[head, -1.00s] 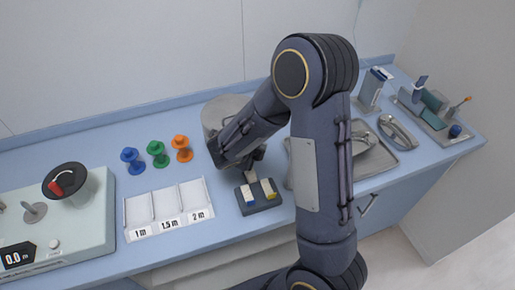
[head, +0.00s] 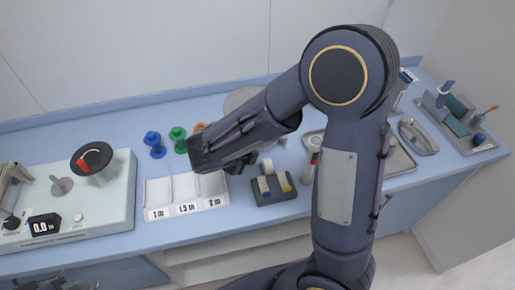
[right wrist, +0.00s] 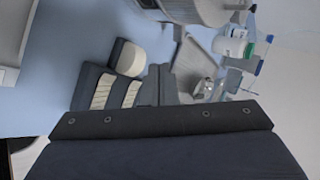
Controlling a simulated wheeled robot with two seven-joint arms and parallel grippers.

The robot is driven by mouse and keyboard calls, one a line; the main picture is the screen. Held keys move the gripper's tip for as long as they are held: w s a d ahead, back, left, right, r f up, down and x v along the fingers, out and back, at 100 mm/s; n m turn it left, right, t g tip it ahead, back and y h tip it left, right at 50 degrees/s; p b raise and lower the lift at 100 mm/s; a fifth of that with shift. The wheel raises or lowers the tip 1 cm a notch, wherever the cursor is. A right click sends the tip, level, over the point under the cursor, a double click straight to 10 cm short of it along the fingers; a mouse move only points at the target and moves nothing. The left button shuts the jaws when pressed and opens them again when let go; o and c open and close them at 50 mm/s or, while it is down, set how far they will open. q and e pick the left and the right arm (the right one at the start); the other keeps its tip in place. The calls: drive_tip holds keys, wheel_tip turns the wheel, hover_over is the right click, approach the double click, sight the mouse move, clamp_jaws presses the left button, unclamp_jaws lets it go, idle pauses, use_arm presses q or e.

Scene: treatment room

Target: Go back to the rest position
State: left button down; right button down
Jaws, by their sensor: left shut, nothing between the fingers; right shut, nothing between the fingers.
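My right arm fills the middle of the head view. Its hand reaches left over the counter, and the right gripper (head: 255,158) is partly hidden by the wrist, above and behind a dark block. In the right wrist view the right gripper's dark fingers (right wrist: 165,72) are together and empty, beside the block. The dark block (head: 275,199) holds pale and yellow pieces; it also shows in the right wrist view (right wrist: 88,78). Dark parts at the lower left edge of the head view appear to be my left gripper (head: 58,282), mostly cut off, with nothing visible in it.
A three-compartment tray (head: 186,211) sits left of the block. Blue (head: 153,143), green (head: 178,140) and partly hidden orange spools stand behind it. A pale machine (head: 105,205) stands at left. A metal tray (head: 400,160) and a grey rack (head: 455,130) lie to the right.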

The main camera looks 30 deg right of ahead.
idle(0.4)
drive_tip(key=s+d+r+m+g+y, duration=0.1)
drive_tip(key=s+d+m+g+y, duration=0.15)
drive_tip(key=s+m, duration=0.55)
drive_tip(key=s+d+r+m+g+y, duration=0.15)
drive_tip(key=s+m+y, duration=0.25)
drive_tip(key=m, duration=0.8)
drive_tip(key=s+a+r+m+t+y, duration=0.2)
drive_tip(key=s+a+m+y, duration=0.1)
drive_tip(key=m, duration=0.8)
drive_tip(key=s+a+r+m+t+y, duration=0.2)
drive_tip(key=s+a+m+t+y, duration=0.1)
drive_tip(key=m, duration=0.8)
drive_tip(key=shift+s+a+r+m+t, duration=0.2)
drive_tip(key=shift+s+r+m+t, duration=0.1)
drive_tip(key=shift+r+m, duration=0.1)
